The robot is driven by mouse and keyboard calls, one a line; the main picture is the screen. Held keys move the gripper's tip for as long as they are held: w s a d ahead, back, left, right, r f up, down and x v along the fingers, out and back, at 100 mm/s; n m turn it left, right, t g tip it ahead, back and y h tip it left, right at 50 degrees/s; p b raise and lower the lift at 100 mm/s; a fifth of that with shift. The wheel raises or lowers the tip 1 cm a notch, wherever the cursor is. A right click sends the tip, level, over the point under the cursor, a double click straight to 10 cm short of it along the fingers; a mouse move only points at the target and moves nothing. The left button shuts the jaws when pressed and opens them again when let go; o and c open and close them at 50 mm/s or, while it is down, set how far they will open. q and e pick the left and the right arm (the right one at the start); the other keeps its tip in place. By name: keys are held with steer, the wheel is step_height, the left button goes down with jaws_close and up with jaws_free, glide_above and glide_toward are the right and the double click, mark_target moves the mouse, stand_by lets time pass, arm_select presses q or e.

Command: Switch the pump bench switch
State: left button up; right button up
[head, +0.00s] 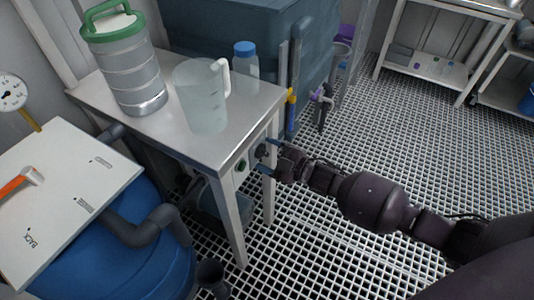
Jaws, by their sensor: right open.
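The pump bench (262,103) is a white table with a side panel under its top edge. On that panel a small dark switch (261,151) shows, with a green round part (241,166) to its left. My right gripper (268,156) comes from the right and is open, with its blue fingertips on either side of the dark switch, close to the panel. I cannot tell whether the fingers touch it. The switch is partly hidden by the gripper. My left gripper is out of view.
A metal canister with a green handle (125,60), a clear jug (203,95) and a blue-capped bottle (245,65) stand on the bench. A blue barrel (140,255) with a white board (60,190) stands at left. The grated floor (340,265) is open at right.

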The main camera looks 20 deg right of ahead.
arm_select(q)
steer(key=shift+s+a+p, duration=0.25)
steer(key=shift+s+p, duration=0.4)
steer(key=shift+p, duration=0.2)
arm_select(e)
steer(key=v, duration=1)
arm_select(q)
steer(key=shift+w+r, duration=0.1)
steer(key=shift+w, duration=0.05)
arm_select(e)
steer(key=shift+s+d, duration=0.15)
arm_select(q)
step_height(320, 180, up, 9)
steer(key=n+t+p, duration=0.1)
steer(key=p, duration=1)
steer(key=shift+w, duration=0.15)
arm_select(e)
steer(key=s+r+m+g+h, duration=0.1)
steer(key=s+r+m+h, duration=0.2)
steer(key=s, duration=1.1)
steer(key=s+r+m+g+h, duration=0.2)
steer(key=s+m+h, duration=0.6)
steer(key=s+m, duration=0.4)
steer(key=s+r, duration=0.1)
steer(key=s, duration=0.2)
steer(key=shift+d+r+m, duration=0.25)
steer(key=shift+d+m, duration=0.05)
steer(key=shift+d, duration=0.1)
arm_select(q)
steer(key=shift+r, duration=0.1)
